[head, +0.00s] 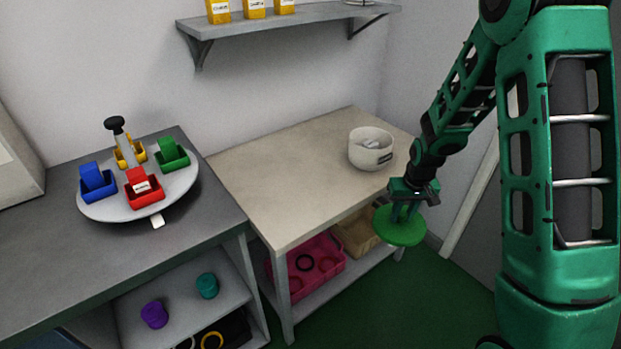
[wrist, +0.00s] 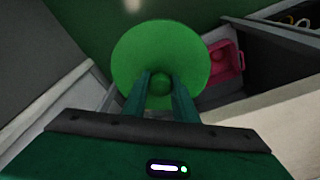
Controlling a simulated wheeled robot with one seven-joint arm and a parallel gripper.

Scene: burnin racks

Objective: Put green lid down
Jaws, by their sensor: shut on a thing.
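The green lid (head: 400,226) is a round disc with a knob. My gripper (head: 406,212) is shut on its knob and holds it in the air, off the right front edge of the beige table (head: 290,180). In the wrist view the lid (wrist: 135,60) hangs beyond the fingertips (wrist: 160,85), with the knob between them. A white bowl (head: 367,157) with a dark label stands open on the table's right rear part, with something pale inside.
The beige tabletop is clear left of the bowl. A pink bin (head: 335,268) with dark rings and a tan box (head: 355,238) sit on its lower shelf. The grey table (head: 60,255) holds a round turntable (head: 115,210) with several coloured bins. A wall shelf (head: 310,15) hangs above.

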